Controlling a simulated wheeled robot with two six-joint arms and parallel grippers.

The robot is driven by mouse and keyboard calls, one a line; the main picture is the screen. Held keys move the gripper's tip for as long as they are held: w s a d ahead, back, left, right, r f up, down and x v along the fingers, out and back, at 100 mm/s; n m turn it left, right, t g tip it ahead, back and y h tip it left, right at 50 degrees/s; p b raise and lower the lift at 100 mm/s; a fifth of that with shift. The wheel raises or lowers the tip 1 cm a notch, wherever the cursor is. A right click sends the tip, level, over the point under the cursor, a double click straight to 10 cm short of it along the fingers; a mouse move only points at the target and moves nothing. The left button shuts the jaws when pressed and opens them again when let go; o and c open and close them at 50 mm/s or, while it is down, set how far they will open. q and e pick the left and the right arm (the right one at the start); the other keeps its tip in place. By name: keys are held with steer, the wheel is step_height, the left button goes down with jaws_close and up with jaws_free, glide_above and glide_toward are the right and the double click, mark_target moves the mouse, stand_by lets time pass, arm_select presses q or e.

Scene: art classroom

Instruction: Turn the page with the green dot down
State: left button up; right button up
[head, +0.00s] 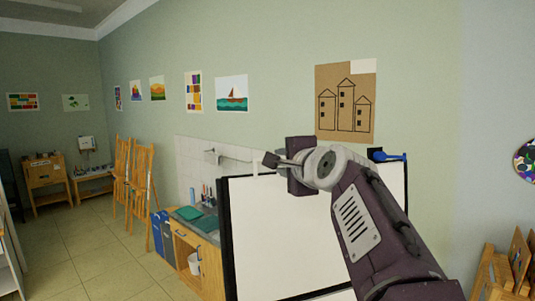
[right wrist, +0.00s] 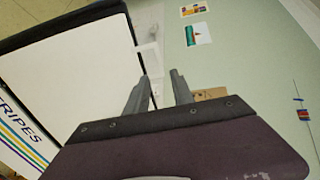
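A flip chart with a blank white page (head: 285,235) and dark frame (head: 226,240) stands in front of me in the head view. My right arm crosses its right part and hides some of the page. My right gripper (head: 272,160) is near the chart's top edge, pointing left. In the right wrist view the right gripper (right wrist: 160,85) has its fingers apart with nothing between them. The blank page (right wrist: 80,65) lies left of the fingers there. A sheet with colored stripes and the letters "RIPES" (right wrist: 25,135) shows at lower left. No green dot is visible. My left gripper is not in view.
A blue object (head: 390,156) sits at the chart's top right. A cardboard building drawing (head: 346,120) hangs on the wall behind. A wooden sink cabinet (head: 195,262) stands left of the chart, with easels (head: 135,190) beyond. The floor at left is clear.

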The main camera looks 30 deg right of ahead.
steer(key=p, duration=0.3)
glide_above(268, 177)
step_height(268, 177, down, 2)
steer(key=shift+f, duration=0.1)
steer(key=shift+w+d+f, duration=0.1)
steer(key=shift+w+f, duration=0.05)
steer(key=shift+w, duration=0.35)
steer(key=shift+w, duration=0.1)
steer(key=shift+f, duration=0.1)
jaws_close()
